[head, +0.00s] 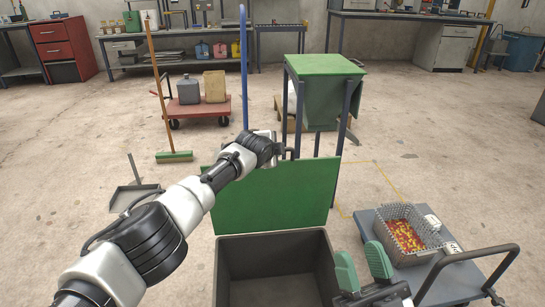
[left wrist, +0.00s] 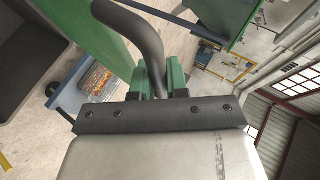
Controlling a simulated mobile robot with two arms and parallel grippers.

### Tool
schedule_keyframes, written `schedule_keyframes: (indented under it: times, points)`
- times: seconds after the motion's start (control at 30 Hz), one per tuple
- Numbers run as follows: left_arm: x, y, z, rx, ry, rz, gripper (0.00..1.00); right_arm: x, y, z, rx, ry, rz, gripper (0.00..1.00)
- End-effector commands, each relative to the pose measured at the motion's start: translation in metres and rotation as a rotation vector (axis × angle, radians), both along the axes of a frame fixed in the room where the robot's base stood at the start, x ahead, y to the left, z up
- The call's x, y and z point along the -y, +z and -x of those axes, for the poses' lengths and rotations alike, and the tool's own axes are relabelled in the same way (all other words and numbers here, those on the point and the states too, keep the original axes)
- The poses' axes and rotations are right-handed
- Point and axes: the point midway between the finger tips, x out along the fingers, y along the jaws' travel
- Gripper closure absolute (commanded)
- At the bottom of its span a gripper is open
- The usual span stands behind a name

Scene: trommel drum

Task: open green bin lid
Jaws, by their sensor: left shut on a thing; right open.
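The green bin lid (head: 275,197) stands raised, nearly upright, behind the open dark grey bin (head: 275,268) in the head view. The bin's inside shows, with nothing visible in it. My left gripper (head: 284,150) is at the lid's top edge. In the left wrist view its green fingers (left wrist: 159,82) are shut on a dark curved handle (left wrist: 143,35), beside the green lid panel (left wrist: 88,60). In the head view my right gripper (head: 363,265) has green fingers apart and empty, just right of the bin's front.
A cart (head: 463,262) with a wire basket (head: 405,231) of red and yellow pieces stands right of the bin. A green-topped stand (head: 324,65) is behind the lid. A broom (head: 174,156) and dustpan (head: 132,196) are at left. Open floor lies left and right.

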Motion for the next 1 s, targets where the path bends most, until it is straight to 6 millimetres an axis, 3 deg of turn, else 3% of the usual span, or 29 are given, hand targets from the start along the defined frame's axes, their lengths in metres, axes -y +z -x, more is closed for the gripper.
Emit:
schedule_keyframes:
  times: [0.3,0.7,0.73,0.87,1.0]
  points:
    - [0.0,0.0,-0.003,0.001,0.001,-0.001,1.0,0.001,0.012,0.015,0.15,0.009,-0.045,0.57]
    - [0.0,0.0,-0.003,0.001,0.001,-0.001,1.0,0.001,0.013,0.016,0.16,0.009,-0.048,0.57]
    - [0.0,0.0,-0.003,0.001,0.001,-0.001,0.84,0.001,0.013,0.016,0.16,0.009,-0.048,0.57]
    - [0.0,0.0,-0.003,0.001,0.001,-0.001,0.64,0.001,0.013,0.016,0.16,0.009,-0.048,0.57]
    - [0.0,0.0,-0.003,0.0,0.0,-0.001,0.61,0.001,0.013,0.016,0.159,0.009,-0.048,0.57]
